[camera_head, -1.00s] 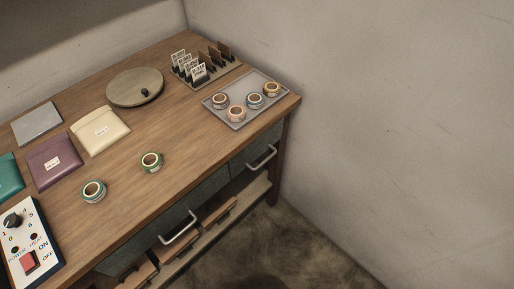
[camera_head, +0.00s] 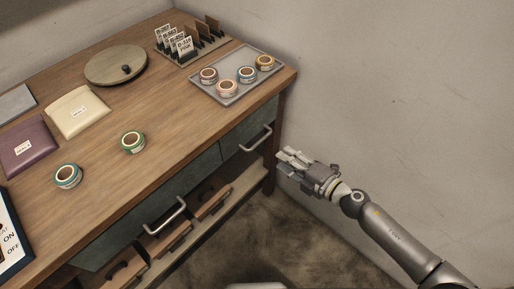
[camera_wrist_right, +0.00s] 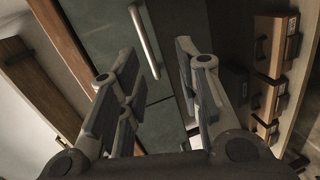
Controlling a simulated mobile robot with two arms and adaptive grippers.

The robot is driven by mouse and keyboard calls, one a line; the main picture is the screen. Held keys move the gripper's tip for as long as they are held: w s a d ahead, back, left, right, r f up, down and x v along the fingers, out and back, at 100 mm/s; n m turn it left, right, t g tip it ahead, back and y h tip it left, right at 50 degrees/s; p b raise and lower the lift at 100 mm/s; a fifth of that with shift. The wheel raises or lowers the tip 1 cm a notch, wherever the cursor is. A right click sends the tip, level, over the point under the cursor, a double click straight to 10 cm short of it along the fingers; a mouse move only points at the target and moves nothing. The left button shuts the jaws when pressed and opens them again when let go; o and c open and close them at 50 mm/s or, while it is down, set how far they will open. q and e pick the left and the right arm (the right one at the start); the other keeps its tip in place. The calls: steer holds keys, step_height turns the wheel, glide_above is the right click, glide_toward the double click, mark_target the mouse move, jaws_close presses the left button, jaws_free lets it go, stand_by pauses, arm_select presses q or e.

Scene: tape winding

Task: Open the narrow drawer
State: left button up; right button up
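The narrow drawer (camera_head: 237,160) is the short grey-green front at the right end of the desk, with a metal bar handle (camera_head: 256,139). It looks shut. My right gripper (camera_head: 284,161) is just right of that handle and a little below it, apart from it. In the right wrist view my right gripper (camera_wrist_right: 158,75) is open and empty, and a bar handle (camera_wrist_right: 145,40) on a grey-green front (camera_wrist_right: 100,25) lies ahead between its fingers. The wider drawer (camera_head: 150,215) beside it has its own handle (camera_head: 165,218) and also looks shut. My left gripper is not in view.
Small wooden boxes (camera_head: 207,199) stand on the shelf below the drawers. A tray (camera_head: 222,98) with several tape rolls sits on the desktop above the narrow drawer. The wall (camera_head: 400,110) is close on the right. Open floor (camera_head: 262,235) lies in front.

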mark_target(257, 144)
steer(key=shift+n+y, duration=0.3)
steer(key=shift+n, duration=0.5)
steer(key=x, duration=0.3)
steer(key=a+r+x, duration=0.1)
steer(key=x, duration=0.3)
steer(key=s+x, duration=0.1)
steer(key=x, duration=0.3)
steer(key=shift+a+r+b, duration=0.2)
steer(key=shift+r+b, duration=0.1)
steer(key=shift+r, duration=0.05)
jaws_close()
